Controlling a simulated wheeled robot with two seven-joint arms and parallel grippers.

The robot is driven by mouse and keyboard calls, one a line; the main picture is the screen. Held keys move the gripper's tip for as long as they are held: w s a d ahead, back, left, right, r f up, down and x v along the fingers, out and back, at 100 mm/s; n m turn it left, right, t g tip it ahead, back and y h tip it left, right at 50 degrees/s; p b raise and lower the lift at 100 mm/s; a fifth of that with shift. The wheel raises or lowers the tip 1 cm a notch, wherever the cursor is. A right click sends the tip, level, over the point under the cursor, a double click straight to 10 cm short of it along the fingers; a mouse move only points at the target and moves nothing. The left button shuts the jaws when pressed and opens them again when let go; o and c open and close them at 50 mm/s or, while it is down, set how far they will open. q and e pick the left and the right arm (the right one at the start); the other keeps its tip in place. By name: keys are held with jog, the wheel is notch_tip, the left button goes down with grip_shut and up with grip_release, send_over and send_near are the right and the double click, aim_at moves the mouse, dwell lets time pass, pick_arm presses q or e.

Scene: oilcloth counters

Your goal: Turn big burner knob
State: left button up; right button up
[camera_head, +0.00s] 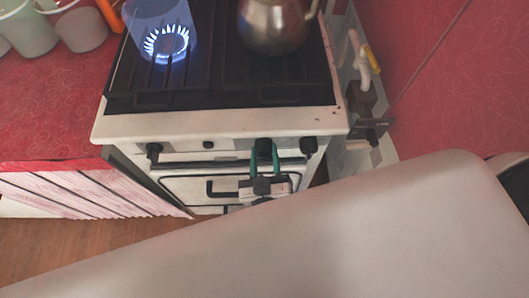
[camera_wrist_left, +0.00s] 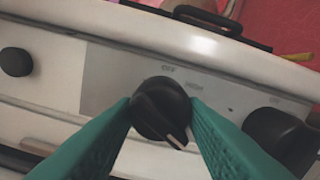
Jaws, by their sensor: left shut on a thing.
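The white stove (camera_head: 115,127) has a row of black knobs along its front panel. My left gripper (camera_head: 264,152) is at the stove front, its teal fingers around one black knob toward the right of the row. In the left wrist view this knob (camera_wrist_left: 160,106) sits between the two teal fingers (camera_wrist_left: 162,118), which are shut on its sides. Its pale pointer mark faces down and right. The printed words OFF and HIGH are on the panel above and right of it. My right gripper is not in view.
Another knob (camera_head: 308,146) is close on the right, and others (camera_head: 153,150) are to the left. A metal kettle (camera_head: 272,25) stands at right. The oven handle (camera_head: 222,189) is below.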

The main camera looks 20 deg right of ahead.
pick_arm(q)
jog(key=n, duration=0.3)
jog(key=shift+r+p, duration=0.15)
jog(key=shift+p, duration=0.2)
jog(key=n, duration=0.2)
jog(key=shift+n, duration=0.4)
jog(key=n, duration=0.2)
jog(key=shift+d+n, duration=0.1)
jog(key=shift+n, duration=0.2)
jog(key=n, duration=0.3)
jog(key=shift+n, duration=0.4)
jog(key=n+b, duration=0.1)
jog(key=n, duration=0.4)
jog(key=n+b, duration=0.2)
jog(key=n, duration=0.4)
jog(key=shift+r+n+b, duration=0.1)
jog(key=shift+n+b, duration=0.2)
jog(key=shift+b, duration=0.05)
jog(key=o, duration=1)
